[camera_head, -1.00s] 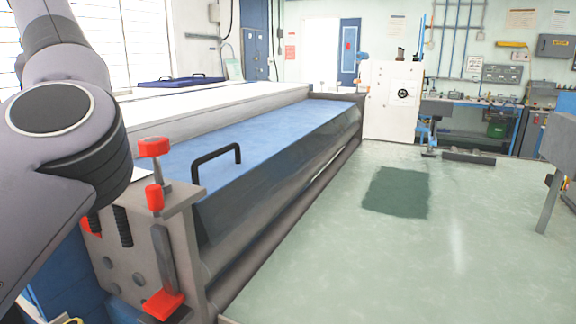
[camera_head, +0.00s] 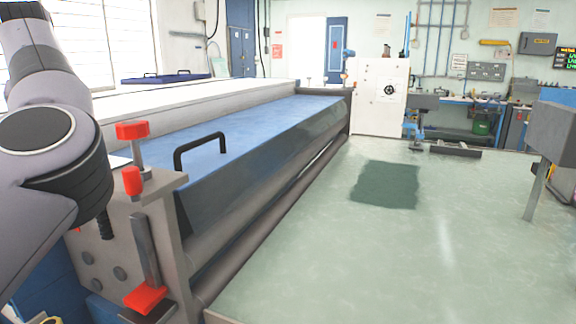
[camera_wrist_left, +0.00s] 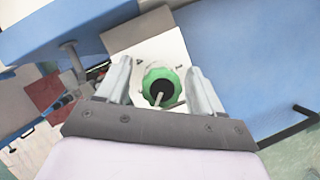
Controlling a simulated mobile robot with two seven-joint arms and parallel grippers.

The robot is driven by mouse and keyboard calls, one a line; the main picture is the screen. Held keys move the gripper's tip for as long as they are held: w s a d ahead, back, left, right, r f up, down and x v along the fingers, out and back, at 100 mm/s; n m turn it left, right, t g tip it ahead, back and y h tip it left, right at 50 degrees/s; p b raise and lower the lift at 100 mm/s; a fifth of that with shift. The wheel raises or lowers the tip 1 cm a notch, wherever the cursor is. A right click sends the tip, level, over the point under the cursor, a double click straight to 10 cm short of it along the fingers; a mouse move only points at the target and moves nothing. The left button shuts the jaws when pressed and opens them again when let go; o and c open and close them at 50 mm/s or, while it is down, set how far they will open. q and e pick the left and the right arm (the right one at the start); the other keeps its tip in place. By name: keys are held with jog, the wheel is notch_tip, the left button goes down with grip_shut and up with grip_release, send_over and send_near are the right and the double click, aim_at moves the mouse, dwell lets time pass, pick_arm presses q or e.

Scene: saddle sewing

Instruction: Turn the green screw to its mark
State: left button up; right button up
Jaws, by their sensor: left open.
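The green screw (camera_wrist_left: 151,90) shows in the left wrist view as a round green knob with a dark centre and a thin light pointer. It stands in front of a white plate (camera_wrist_left: 140,40) that bears small dark marks. My left gripper (camera_wrist_left: 160,80) is open, with one finger on each side of the screw; I cannot tell whether either finger touches it. In the head view my left arm comes in at the left, but its gripper and the green screw are out of sight. My right gripper is not in view.
The long machine has a blue cover (camera_head: 235,145) with a black handle (camera_head: 200,150). Red knobs (camera_head: 132,130) and a red lever foot (camera_head: 146,299) sit on its near end plate, close to my left arm. The floor (camera_head: 400,250) at right is largely clear.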

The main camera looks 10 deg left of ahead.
pick_arm(q)
jog(key=c, duration=1.1)
jog(key=shift+r+n+p, duration=0.15)
jog(key=shift+n+p, duration=0.45)
jog(key=shift+p, duration=0.15)
jog(key=shift+n+g+y+p, duration=0.3)
jog(key=shift+n+g+p, duration=0.2)
jog(key=shift+n+p, duration=0.25)
jog(key=shift+n, duration=0.35)
jog(key=n+g, duration=0.1)
jog(key=n, duration=0.1)
jog(key=shift+n+y, duration=0.4)
jog(key=shift+n, duration=0.3)
